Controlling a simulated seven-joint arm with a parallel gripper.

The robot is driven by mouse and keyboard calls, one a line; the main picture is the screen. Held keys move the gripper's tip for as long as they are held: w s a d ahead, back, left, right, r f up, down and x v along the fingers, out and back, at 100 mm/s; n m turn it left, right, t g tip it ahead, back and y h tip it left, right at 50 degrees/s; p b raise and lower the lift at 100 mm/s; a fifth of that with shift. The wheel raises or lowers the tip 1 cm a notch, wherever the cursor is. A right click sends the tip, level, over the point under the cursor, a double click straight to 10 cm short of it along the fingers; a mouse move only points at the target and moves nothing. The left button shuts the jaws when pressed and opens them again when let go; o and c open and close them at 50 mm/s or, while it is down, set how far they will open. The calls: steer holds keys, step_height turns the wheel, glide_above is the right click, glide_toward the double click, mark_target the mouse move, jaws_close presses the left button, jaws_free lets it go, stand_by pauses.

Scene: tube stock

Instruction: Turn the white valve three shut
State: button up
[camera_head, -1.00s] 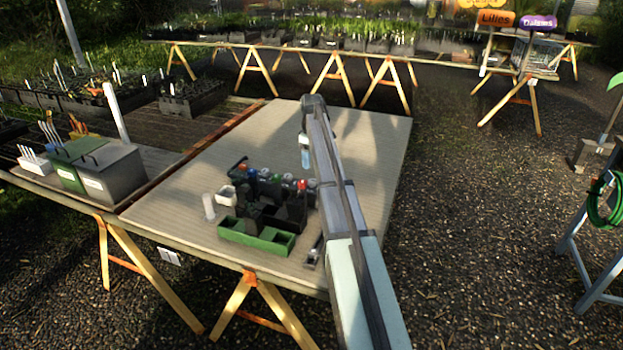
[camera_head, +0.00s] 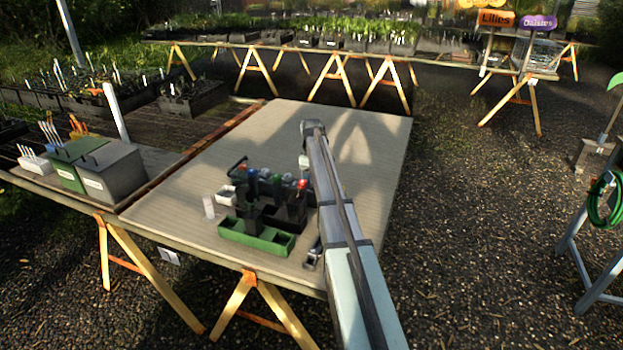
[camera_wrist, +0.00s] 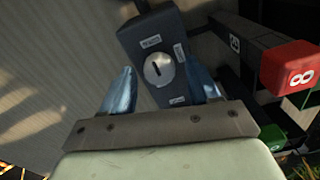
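In the wrist view a dark grey box carries a pale round dial (camera_wrist: 159,70) with a dark slot across it. Small white labels surround the dial; their writing is too small to read. I cannot tell for certain that this is white valve three. My gripper (camera_wrist: 160,88) is open, with one blue finger left of the dial and one at its right, over the box's edge. Nothing is seen gripped. In the head view my arm hides most of the gripper and the box.
A red block (camera_wrist: 292,68) marked with an 8-like sign and a dark block (camera_wrist: 235,43) with a small label stand close at right. In the head view a green tray (camera_head: 257,238) with dark racks sits left of my arm. The back of the tabletop (camera_head: 270,130) is clear.

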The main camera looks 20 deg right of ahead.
steer(key=c, duration=1)
steer(key=shift+m, duration=0.3)
steer(key=m, duration=0.3)
steer(key=shift+m, duration=0.4)
steer(key=m, duration=0.4)
steer(key=shift+d+m, duration=0.1)
steer(key=shift+m, duration=0.2)
steer(key=m, duration=0.4)
steer(key=shift+d+m, duration=0.1)
steer(key=shift+m, duration=2.4)
